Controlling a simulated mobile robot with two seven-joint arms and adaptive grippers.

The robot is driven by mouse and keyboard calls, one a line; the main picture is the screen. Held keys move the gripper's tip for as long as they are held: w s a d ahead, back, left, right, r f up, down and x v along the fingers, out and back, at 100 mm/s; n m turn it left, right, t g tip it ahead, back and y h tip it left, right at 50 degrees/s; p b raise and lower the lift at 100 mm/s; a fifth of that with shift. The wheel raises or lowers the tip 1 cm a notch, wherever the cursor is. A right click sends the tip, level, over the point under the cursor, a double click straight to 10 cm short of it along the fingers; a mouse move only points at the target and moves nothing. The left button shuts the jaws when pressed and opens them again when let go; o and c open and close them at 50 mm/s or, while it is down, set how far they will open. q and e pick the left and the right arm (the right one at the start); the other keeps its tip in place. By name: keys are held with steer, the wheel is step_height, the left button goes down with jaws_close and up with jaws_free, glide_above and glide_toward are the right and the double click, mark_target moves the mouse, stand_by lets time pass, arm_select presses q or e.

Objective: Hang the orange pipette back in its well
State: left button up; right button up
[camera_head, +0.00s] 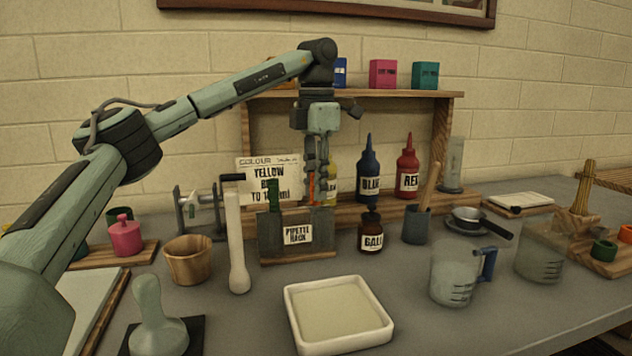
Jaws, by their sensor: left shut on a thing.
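The grey pipette rack (268,237), labelled "PIPETTE RACK", stands on the table behind the white tray. A green pipette (273,193) stands upright in its left part. My left gripper (317,190) points down over the rack's right part. It is shut on the orange pipette (311,186), a narrow upright orange strip between the fingers. The pipette's lower end and the well below are hidden, so I cannot tell whether it is inside the well. My right gripper is not in view.
Yellow, blue (368,170) and red (408,166) bottles stand behind the rack. A brown "GALL" bottle (371,236) is close on its right, and a pale pestle-like tool (236,245) is on its left. A white tray (339,345) lies in front.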

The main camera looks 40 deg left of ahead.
arm_select(q)
steer(key=o, duration=0.7)
step_height(320, 180, up, 12)
stand_by(0.5)
